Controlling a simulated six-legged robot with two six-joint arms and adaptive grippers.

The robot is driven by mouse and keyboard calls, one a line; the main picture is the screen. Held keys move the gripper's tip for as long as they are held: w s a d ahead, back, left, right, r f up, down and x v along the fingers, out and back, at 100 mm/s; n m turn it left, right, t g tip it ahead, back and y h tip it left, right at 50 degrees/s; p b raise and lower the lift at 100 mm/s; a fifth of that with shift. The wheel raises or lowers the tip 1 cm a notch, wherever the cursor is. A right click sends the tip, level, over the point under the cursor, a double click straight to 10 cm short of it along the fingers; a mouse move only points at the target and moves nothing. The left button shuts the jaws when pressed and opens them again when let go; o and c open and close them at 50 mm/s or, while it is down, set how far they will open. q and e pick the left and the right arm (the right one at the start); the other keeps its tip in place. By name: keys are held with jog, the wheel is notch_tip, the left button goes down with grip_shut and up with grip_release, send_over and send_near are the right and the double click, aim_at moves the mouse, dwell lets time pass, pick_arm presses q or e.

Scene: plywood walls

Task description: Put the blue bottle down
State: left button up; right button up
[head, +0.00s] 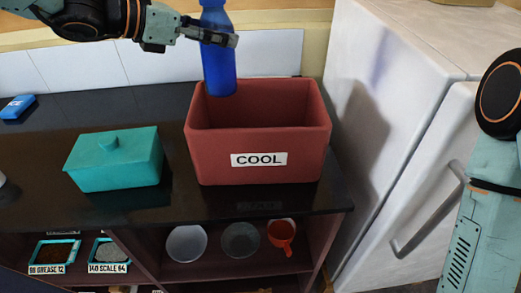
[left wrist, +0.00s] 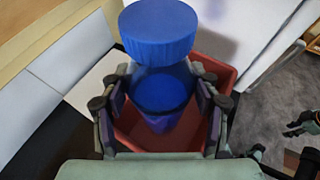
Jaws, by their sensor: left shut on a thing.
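The blue bottle (head: 219,62) is upright in the head view, over the left back part of the red bin labelled COOL (head: 258,173). My left gripper (head: 222,38) is shut on the bottle near its upper part. In the left wrist view the bottle's ridged cap (left wrist: 158,32) is close to the camera, and the fingers (left wrist: 160,103) press on both sides of the bottle. The red bin (left wrist: 160,138) shows below it. The bottle's lower end overlaps the bin's back rim in the head view.
A teal lidded box (head: 114,163) stands left of the bin on the dark counter (head: 90,136). A small blue item (head: 18,107) lies at far left. A white fridge (head: 420,150) with a handle stands at right.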

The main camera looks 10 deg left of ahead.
aim_at(217, 87)
pick_arm(q)
jog(key=f+b, duration=0.1)
jog(key=f, duration=0.1)
jog(key=a+f+b, duration=0.1)
jog(key=f+b, duration=0.1)
jog(key=f, duration=0.1)
jog(key=shift+w+a, duration=0.1)
jog(key=shift+w, duration=0.1)
jog(key=shift+s+d+f+b, duration=0.15)
jog(key=shift+d+f+b, duration=0.2)
jog(key=shift+f, duration=0.1)
notch_tip(217, 87, down, 5)
jog(key=shift+a+f+b, duration=0.15)
jog(key=shift+b, duration=0.6)
jog(key=shift+w+a+f, duration=0.1)
jog(key=shift+w+f, duration=0.1)
jog(key=shift+f, duration=0.15)
jog(key=f, duration=0.1)
jog(key=f+b, duration=0.1)
jog(key=f, duration=0.1)
jog(key=f+b, duration=0.1)
jog(key=f, duration=0.1)
jog(key=shift+s+d, duration=0.25)
jog(key=shift+s, duration=0.05)
